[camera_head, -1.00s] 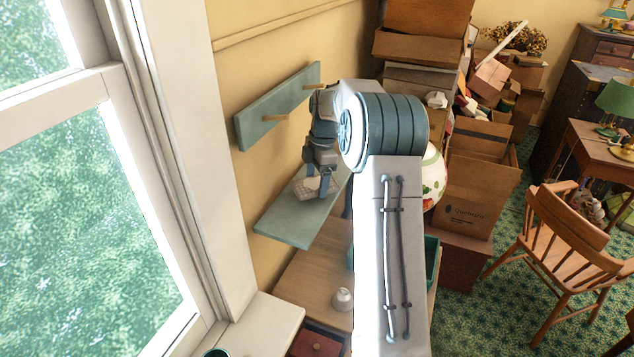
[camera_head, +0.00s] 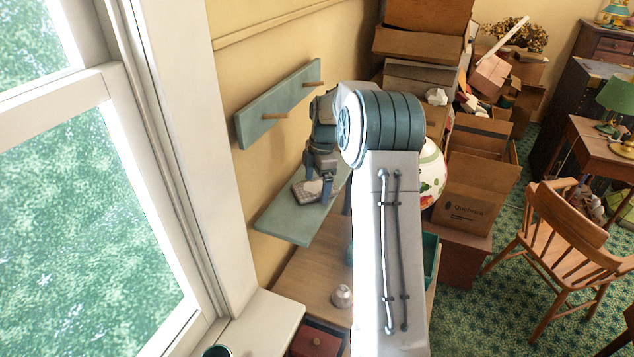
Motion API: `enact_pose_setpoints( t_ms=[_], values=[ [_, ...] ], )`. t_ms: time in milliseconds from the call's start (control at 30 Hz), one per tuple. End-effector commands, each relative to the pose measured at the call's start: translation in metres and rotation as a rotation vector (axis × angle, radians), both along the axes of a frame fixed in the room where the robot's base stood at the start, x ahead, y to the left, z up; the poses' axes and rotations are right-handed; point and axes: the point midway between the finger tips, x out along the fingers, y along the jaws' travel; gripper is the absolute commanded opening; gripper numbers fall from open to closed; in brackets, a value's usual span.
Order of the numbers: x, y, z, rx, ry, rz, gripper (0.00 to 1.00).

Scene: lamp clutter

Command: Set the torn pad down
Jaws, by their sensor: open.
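The torn pad (camera_head: 304,194), a small pale grey slab with a whitish patch on top, lies on the teal wall shelf (camera_head: 285,225), near its wall side. My gripper (camera_head: 316,190) points down over the pad, with its fingers apart. One finger is in front of the pad's right part and hides some of it. Whether a finger still touches the pad is too small to tell.
A teal peg rail (camera_head: 272,108) with wooden pegs is on the wall above the shelf. Below is a wooden table (camera_head: 310,270) with a small whitish jar (camera_head: 342,296). A white patterned globe (camera_head: 432,175) stands right of my arm. The shelf's near end is clear.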

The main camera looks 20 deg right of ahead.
Motion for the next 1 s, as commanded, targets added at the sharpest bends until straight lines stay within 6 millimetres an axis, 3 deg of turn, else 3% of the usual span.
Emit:
enact_pose_setpoints(
  t_ms=[167,400,600,1000],
  values=[
    [0.001,-0.003,0.026,-0.001,-0.005,-0.001,0.93],
    [0.001,-0.01,0.079,-0.001,-0.005,-0.001,0.93],
    [0.0,-0.014,0.11,-0.001,-0.003,0.0,0.93],
    [0.0,-0.015,0.12,-0.001,0.0,0.0,0.93]
  ],
)
